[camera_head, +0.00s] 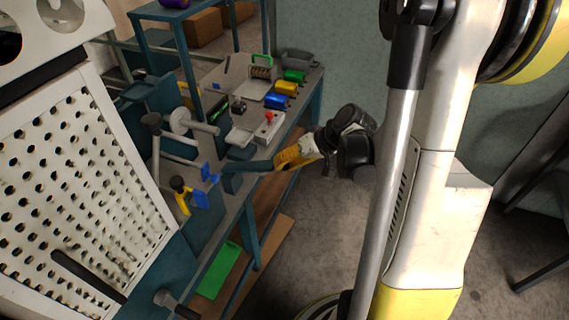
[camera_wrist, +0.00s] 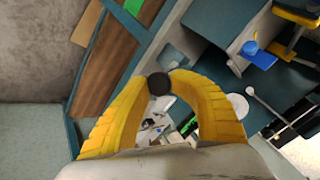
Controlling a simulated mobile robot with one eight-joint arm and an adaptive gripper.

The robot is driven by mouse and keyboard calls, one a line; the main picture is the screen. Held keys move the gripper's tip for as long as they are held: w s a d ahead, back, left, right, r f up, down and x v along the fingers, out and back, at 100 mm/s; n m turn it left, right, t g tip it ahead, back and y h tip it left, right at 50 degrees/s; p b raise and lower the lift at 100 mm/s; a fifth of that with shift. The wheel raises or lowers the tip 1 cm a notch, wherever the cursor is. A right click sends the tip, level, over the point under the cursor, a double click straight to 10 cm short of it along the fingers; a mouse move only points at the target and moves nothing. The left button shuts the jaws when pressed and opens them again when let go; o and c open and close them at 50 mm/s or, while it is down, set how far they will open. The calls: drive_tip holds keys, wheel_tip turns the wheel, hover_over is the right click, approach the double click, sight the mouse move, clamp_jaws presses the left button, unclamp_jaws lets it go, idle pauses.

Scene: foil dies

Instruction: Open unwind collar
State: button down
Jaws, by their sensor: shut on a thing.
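My gripper (camera_head: 279,163) is at the right edge of the teal bench, its yellow fingers pointing left at the end of a short teal block (camera_head: 248,167). In the wrist view both yellow fingers close on a dark round knob (camera_wrist: 158,84), which sits between the fingertips. The knob is hidden in the head view. A pale round disc on a shaft (camera_head: 181,120) stands on the bench left of my gripper. It may belong to the unwind collar, but I cannot tell for sure.
A dark-knobbed lever (camera_head: 151,121) and blue clamps (camera_head: 200,200) stand at the bench's left. A pale box with a red button (camera_head: 268,120) and several coloured rolls (camera_head: 285,88) lie behind. A perforated white panel (camera_head: 75,190) fills the left.

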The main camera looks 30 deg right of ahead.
drive_tip(key=c, duration=1.1)
unclamp_jaws()
drive_tip(key=shift+d, duration=0.1)
drive_tip(key=v, duration=1.2)
